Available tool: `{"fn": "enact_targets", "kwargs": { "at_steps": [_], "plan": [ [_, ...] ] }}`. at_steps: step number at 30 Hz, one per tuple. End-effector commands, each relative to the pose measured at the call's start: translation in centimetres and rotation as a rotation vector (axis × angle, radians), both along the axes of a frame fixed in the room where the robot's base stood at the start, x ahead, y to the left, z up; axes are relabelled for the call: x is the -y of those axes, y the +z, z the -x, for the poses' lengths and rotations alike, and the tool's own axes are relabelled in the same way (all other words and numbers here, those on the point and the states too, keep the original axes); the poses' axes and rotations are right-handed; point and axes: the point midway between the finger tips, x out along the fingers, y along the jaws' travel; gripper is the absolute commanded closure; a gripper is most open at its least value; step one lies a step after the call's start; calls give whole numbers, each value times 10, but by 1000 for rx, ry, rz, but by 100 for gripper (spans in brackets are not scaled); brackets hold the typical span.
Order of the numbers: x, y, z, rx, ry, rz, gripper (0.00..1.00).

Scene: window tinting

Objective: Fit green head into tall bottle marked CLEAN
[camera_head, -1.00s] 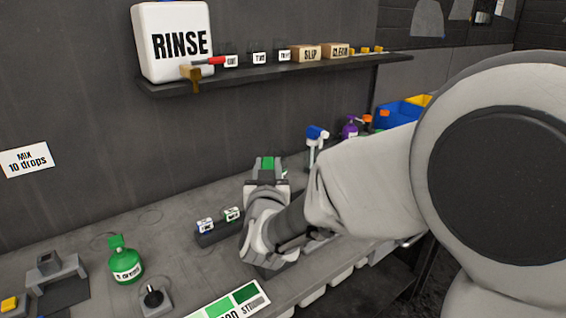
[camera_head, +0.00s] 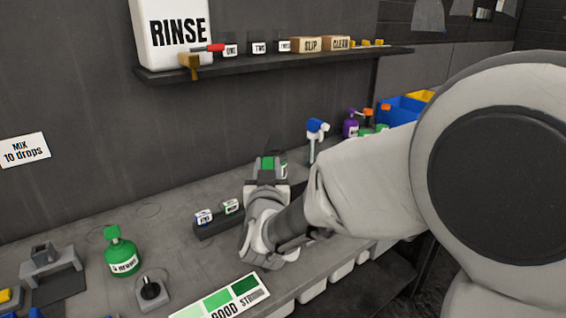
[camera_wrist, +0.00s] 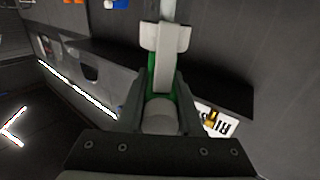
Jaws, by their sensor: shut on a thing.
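My gripper (camera_head: 267,180) is shut on the green head (camera_head: 267,163), held above the back of the bench. The wrist view also shows the green head (camera_wrist: 152,72) between the fingers, with a pale trigger-like part over it and a grey tube beyond. A dark object with a pale label (camera_head: 284,163) shows just right of the head, mostly hidden by my gripper; I cannot read it or tell if they touch. I cannot make out the tall bottle marked CLEAN.
A dark rack with two small labelled bottles (camera_head: 217,228) stands left of my gripper. A squat green bottle (camera_head: 122,258) is farther left. A blue spray head (camera_head: 317,128) stands to the right. A shelf (camera_head: 270,72) holds the RINSE jug (camera_head: 172,32). A green colour chart (camera_head: 220,300) lies in front.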

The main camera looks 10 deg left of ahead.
Motion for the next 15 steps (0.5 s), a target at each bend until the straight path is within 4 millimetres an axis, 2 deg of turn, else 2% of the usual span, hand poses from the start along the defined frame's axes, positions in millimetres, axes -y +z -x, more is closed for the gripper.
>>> {"fn": "enact_targets", "kwargs": {
  "at_steps": [10, 11, 15],
  "plan": [
    [0, -3, 0, 0, 0, 0, 100],
    [0, -3, 0, 0, 0, 0, 64],
    [0, -3, 0, 0, 0, 0, 38]
  ]
}}
